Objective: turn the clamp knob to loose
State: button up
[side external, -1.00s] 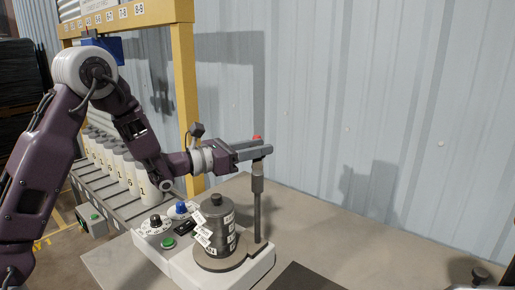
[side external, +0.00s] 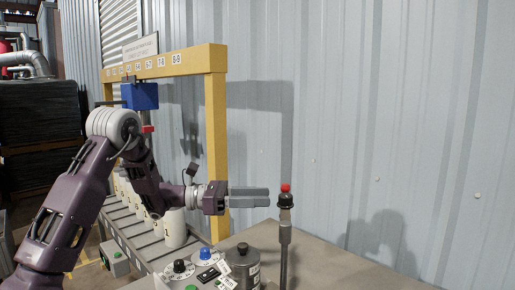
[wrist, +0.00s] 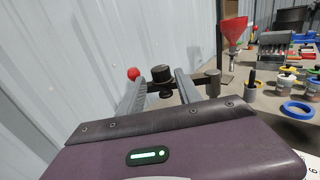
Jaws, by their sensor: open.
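The clamp knob (side external: 285,200) is a dark knob on top of an upright grey post (side external: 285,240), with a red ball (side external: 285,188) at its top. In the wrist view the black knob (wrist: 161,74) appears between my two finger ends, with the red ball (wrist: 133,73) to its left. My gripper (side external: 268,197) is open and level, its fingers pointing right at the knob. In the side view a small gap shows between fingertips and knob, and nothing is held. I cannot tell how tight the knob is.
Below my gripper stand a dark round weight (side external: 243,262) and a panel with a blue knob (side external: 205,253). White cylinders (side external: 175,232) line a rack behind, under a yellow frame (side external: 215,140). The wrist view shows a red funnel (wrist: 234,29) and blue ring (wrist: 298,110).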

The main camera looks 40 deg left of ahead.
notch_tip(320, 180, up, 13)
jog(key=shift+f, duration=0.15)
jog(key=m+g+h, duration=0.1)
send_near(284, 194)
jog(key=x, duration=0.3)
jog(key=shift+g, duration=0.4)
jog(key=x, duration=0.6)
jog(key=shift+d, duration=0.15)
jog(key=shift+w+d, duration=0.25)
jog(key=shift+w, duration=0.05)
jog(key=shift+c, duration=0.2)
